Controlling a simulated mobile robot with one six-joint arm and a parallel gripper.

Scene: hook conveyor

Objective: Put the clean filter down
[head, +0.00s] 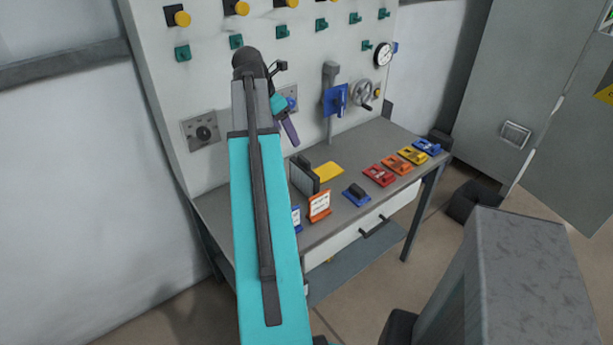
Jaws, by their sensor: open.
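A dark-framed block with a pale face (303,178) stands upright on the workbench (345,150); it looks like a filter, but I cannot tell whether it is the clean one. My gripper (289,130) is open, with its purple finger above and behind this block, in front of the white panel. The gripper is apart from the block, and I see nothing held in it. My turquoise arm hides part of the gripper and the left side of the bench.
A yellow pad (328,171) lies beside the block. An orange sign (319,205) and a blue sign (296,218) stand at the front left. A dark-topped blue item (356,194) and coloured items (395,164) line the front. A post (331,105) carries a blue plate.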

